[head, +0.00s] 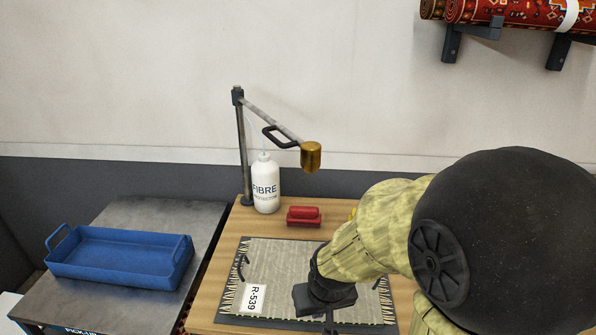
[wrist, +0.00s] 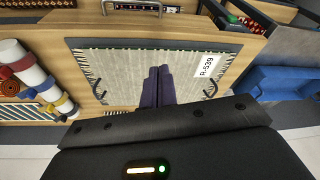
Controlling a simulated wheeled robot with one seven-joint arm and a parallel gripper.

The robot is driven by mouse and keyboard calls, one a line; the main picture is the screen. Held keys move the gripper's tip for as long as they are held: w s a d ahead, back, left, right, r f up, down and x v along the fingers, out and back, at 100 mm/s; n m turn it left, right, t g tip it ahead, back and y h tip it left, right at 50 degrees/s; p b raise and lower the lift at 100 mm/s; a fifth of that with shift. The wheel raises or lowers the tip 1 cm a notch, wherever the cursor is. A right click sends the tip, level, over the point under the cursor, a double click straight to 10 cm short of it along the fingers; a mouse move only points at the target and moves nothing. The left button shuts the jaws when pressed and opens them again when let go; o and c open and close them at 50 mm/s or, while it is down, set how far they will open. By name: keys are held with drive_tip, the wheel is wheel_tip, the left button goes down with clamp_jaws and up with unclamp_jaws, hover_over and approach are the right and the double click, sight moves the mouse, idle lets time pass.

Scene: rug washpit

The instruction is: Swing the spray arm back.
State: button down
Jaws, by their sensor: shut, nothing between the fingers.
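The spray arm (head: 272,120) is a thin grey bar hinged at the top of a dark upright post (head: 243,150) at the back left of the wooden table. It reaches out to the right and towards me, ending in a brass head (head: 311,156). A black loop handle (head: 278,137) hangs under the bar. My gripper (wrist: 158,72) shows in the wrist view with its two dark fingers shut together and empty, above the grey rug (wrist: 125,65). In the head view it is at the front of the rug, well apart from the spray arm, and my arm hides its right part.
A white FIBRE bottle (head: 265,185) stands by the post, under the spray arm. A red brush-like block (head: 304,215) sits to its right. A blue tray (head: 120,258) lies on the grey bench at left. Rolled rugs (head: 520,12) rest on wall brackets. Air above the rug's left part is clear.

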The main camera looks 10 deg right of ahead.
sight(306, 166)
drive_tip(key=w+a+r+m+t+h+p, duration=0.1)
drive_tip(key=w+a+r+m+t+p, duration=0.15)
drive_tip(key=w+a+r+t, duration=0.35)
drive_tip(key=w+a+r+m+t+h+p, duration=0.1)
drive_tip(key=w+a+r+m+t+p, duration=0.25)
drive_tip(key=w, duration=0.55)
drive_tip(key=s+r+m+h+p, duration=0.2)
drive_tip(key=s+r+h+p, duration=0.3)
drive_tip(key=r+h, duration=0.5)
drive_tip(key=shift+s+d+r+m+h, duration=0.2)
drive_tip(key=shift+s+r+m+h, duration=0.15)
drive_tip(key=shift+r, duration=0.4)
drive_tip(key=shift+w, duration=0.1)
drive_tip(key=p+x, duration=0.6)
drive_tip(key=x, duration=0.7)
drive_tip(key=shift+w+d+r, duration=0.15)
drive_tip(key=shift+r, duration=0.05)
drive_tip(key=shift+w+d+f, duration=0.1)
drive_tip(key=shift+w+d, duration=0.05)
drive_tip(key=shift+w, duration=0.05)
drive_tip(key=shift+w+d, duration=0.1)
